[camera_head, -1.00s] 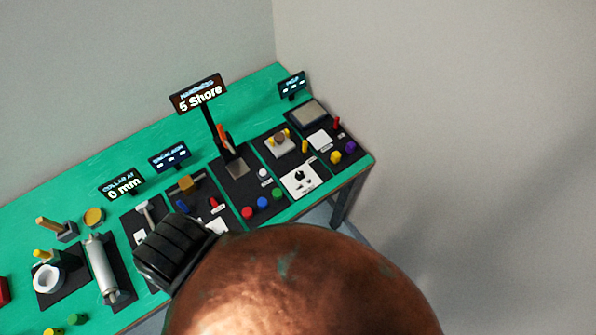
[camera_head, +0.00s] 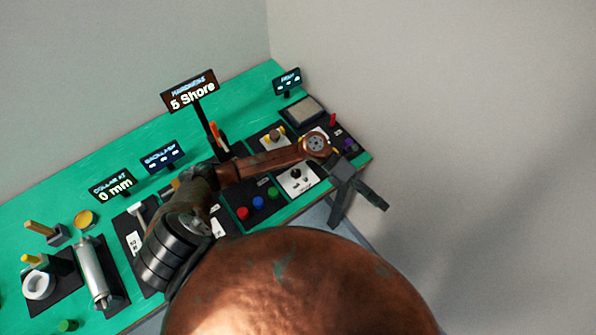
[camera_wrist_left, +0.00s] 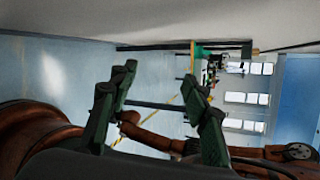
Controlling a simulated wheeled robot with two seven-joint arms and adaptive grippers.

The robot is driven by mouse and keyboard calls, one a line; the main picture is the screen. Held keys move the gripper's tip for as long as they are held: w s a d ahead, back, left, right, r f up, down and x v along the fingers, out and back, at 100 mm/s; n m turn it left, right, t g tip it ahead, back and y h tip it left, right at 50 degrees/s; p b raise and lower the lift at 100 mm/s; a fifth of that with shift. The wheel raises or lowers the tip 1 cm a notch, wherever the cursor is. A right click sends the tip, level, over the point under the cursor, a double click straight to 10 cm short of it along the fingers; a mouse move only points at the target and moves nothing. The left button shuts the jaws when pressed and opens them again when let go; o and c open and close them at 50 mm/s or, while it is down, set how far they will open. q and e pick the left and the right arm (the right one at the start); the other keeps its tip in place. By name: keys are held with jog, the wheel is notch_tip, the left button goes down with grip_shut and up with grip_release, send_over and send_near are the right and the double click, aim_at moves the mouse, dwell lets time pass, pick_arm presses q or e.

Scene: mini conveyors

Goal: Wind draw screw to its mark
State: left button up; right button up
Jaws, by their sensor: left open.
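A display reading "COLLAR AT 0 mm" (camera_head: 112,186) stands at the back of the green bench in the head view. In front of it is a grey T-shaped piece (camera_head: 138,214) on a dark panel, partly hidden by my arm. I cannot tell for sure whether this is the draw screw. My left gripper (camera_head: 362,208) is open and empty, beyond the bench's right front edge and far from that panel. Its spread green fingers (camera_wrist_left: 157,118) show in the left wrist view with nothing between them. My right gripper is not in view.
The green bench (camera_head: 60,205) carries a silver cylinder (camera_head: 92,272), a white ring (camera_head: 38,286), coloured knobs (camera_head: 257,202) and a "5 Shore" sign (camera_head: 190,92). My left arm crosses above the middle panels and hides parts of them. Free space lies right of the bench.

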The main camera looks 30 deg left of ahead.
pick_arm(q)
jog(key=s+a+f+m+y+b, duration=0.15)
jog(key=a+m+y, duration=0.45)
jog(key=a, duration=0.6)
notch_tip(320, 180, up, 2)
jog(key=t+y+b, duration=0.1)
jog(key=y, duration=0.7)
send_over(296, 172)
jog(key=shift+s+d, duration=0.1)
jog(key=shift+d, duration=0.25)
jog(key=shift+a+f, duration=0.15)
jog(key=shift+a, duration=0.15)
notch_tip(296, 172, down, 6)
jog(key=shift+f, duration=0.65)
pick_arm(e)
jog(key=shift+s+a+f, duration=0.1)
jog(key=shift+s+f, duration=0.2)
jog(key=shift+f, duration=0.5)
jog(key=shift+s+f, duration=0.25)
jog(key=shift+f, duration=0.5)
pick_arm(q)
jog(key=shift+c, duration=0.5)
jog(key=c, duration=1.1)
jog(key=shift+o, duration=0.2)
